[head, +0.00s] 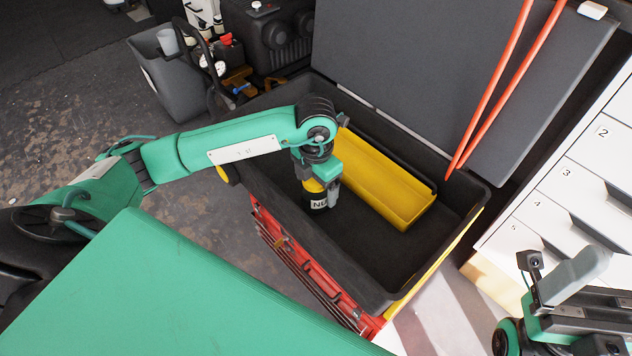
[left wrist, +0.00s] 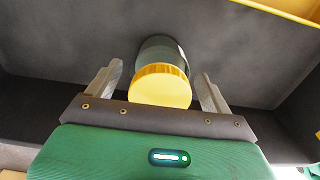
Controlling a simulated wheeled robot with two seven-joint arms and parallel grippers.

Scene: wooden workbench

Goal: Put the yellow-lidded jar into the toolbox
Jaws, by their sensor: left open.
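The yellow-lidded jar (head: 319,202) is dark with a white label and stands inside the open black toolbox (head: 385,288), near its left wall. My left gripper (head: 328,192) is directly above and around the jar inside the toolbox. In the left wrist view the jar's yellow lid (left wrist: 160,88) lies between the two fingers (left wrist: 158,90), with a gap on each side, so the gripper is open. Part of the jar is hidden by the gripper in the head view. My right gripper (head: 562,290) is at the lower right, away from the toolbox; its jaw state is unclear.
A yellow tray (head: 385,182) sits in the toolbox along its back side. The raised grey lid (head: 420,75) stands behind, with orange-red straps (head: 497,80). White drawers (head: 570,190) stand right, a grey bin (head: 172,85) back left. The toolbox floor in front of the tray is clear.

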